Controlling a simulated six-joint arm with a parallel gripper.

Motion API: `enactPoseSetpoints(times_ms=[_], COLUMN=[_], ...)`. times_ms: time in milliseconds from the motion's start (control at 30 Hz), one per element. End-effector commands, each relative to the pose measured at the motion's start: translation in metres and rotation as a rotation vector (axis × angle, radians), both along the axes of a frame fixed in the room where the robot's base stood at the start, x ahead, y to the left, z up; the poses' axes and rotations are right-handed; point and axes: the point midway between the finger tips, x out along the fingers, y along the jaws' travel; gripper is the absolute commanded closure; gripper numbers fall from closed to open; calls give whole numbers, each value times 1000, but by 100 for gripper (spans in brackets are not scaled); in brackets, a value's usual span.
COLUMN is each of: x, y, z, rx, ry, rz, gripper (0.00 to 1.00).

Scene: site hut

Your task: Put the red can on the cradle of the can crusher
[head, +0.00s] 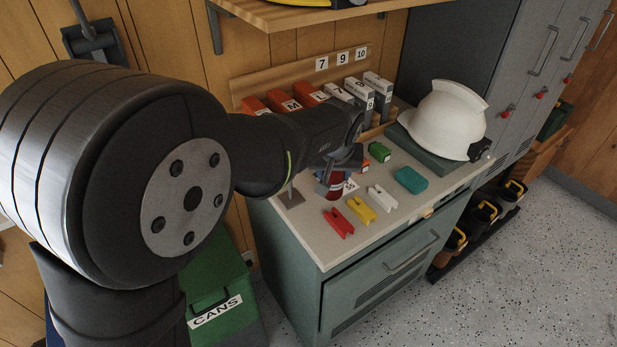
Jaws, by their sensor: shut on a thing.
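The red can (335,194) is at the counter's left part, mostly covered by my gripper (338,178), which is shut on it. Whether the can touches the counter or is just above it, I cannot tell. A dark grey wall-mounted device with a lever (92,42), which looks like the can crusher, is at the top left, well to the left of my gripper. My arm hides its lower part, so I cannot make out the cradle.
The counter (310,240) holds red, yellow and white clips (359,210), a teal block (410,180), green boxes (380,152) and a white helmet (446,120). Binders (375,92) stand at the back. A green bin labelled CANS (216,293) stands below left. A shelf (300,14) hangs above.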

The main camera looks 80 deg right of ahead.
Motion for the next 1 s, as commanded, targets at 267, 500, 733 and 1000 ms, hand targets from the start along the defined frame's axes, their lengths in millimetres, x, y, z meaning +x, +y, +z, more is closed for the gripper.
enactPoseSetpoints(times_ms=[267, 500, 733, 1000], x=[34, 36, 36, 36], y=[-25, -26, -27, -26], z=[-25, -45, -67, -69], rx=[0, 2, -2, -2], ry=[0, -1, 1, 1], rz=[1, -2, 0, 0], gripper=[76, 76, 76, 76])
